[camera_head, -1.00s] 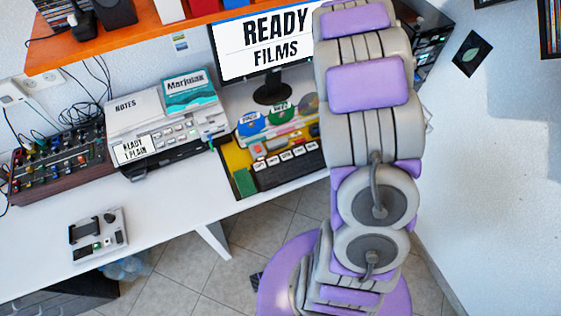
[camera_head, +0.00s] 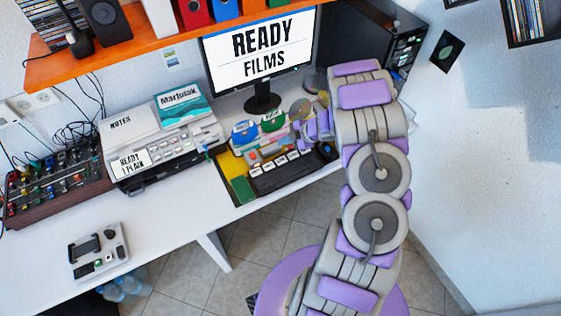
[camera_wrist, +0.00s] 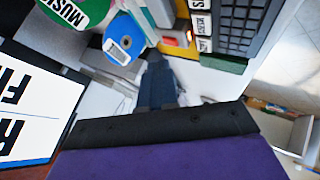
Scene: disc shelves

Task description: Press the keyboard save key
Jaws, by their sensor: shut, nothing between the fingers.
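The dark keyboard (camera_head: 285,177) lies on the desk in front of the monitor, with a row of white labelled keys along its far edge. In the wrist view the keyboard (camera_wrist: 238,22) is at the upper right, cut off by the frame. Some labelled keys (camera_wrist: 203,24) show there, but I cannot tell for sure which is the save key. My gripper (camera_wrist: 159,62) is shut and empty, to the side of the keyboard and apart from it. In the head view my gripper (camera_head: 303,112) is above the desk near the keyboard's far side, partly hard to make out.
The monitor (camera_head: 262,55) stands behind the keyboard. Coloured discs (camera_head: 245,130) stand between them. A printer (camera_head: 165,150) with notes is to the left, a mixer (camera_head: 60,185) farther left. An orange shelf (camera_head: 110,55) hangs above. A dark computer case (camera_head: 365,45) stands right.

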